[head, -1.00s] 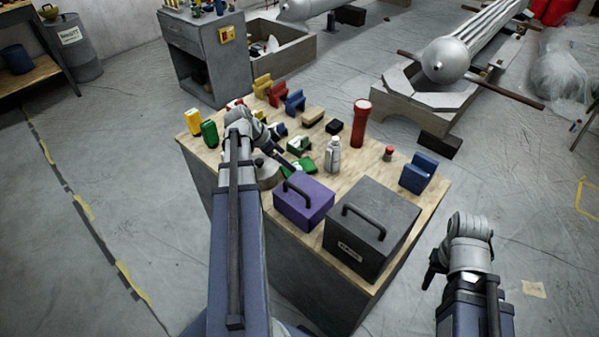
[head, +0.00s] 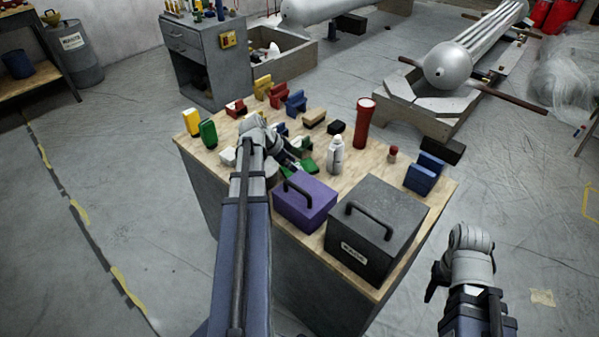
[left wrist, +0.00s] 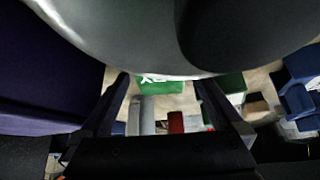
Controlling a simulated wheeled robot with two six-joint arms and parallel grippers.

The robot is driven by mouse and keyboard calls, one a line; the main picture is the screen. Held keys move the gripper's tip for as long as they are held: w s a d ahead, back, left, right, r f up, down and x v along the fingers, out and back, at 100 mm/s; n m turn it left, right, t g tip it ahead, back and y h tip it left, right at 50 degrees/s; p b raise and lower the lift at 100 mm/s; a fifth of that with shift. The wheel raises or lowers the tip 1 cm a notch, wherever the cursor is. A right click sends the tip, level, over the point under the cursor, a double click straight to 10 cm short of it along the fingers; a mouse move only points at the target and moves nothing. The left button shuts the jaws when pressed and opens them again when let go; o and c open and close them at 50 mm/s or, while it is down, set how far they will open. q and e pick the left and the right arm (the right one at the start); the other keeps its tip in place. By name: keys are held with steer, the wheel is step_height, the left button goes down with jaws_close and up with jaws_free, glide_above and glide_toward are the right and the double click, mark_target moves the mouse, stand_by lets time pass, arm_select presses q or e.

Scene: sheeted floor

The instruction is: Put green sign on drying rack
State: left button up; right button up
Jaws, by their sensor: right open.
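The green sign (left wrist: 160,87) shows white lettering and lies between the spread fingers of my left gripper (left wrist: 160,88) in the left wrist view, with gaps at both sides. In the head view a green piece (head: 307,169) shows on the bench, partly hidden behind my left gripper (head: 300,168), which is low over the bench top. I cannot tell which thing is the drying rack; a blue slotted block (head: 424,174) stands at the bench's right end. My right gripper (head: 432,286) is open and empty, right of the bench, over the floor.
A purple box (head: 305,205) and a dark grey box (head: 373,230), both with handles, stand at the bench's near side. A white bottle (head: 336,155), a red flashlight (head: 362,124) and several coloured blocks crowd the bench (head: 384,196).

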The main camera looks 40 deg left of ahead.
arm_select(q)
steer(key=c, duration=1.3)
step_height(320, 180, up, 16)
steer(key=p, duration=1.6)
steer(key=shift+r, duration=0.15)
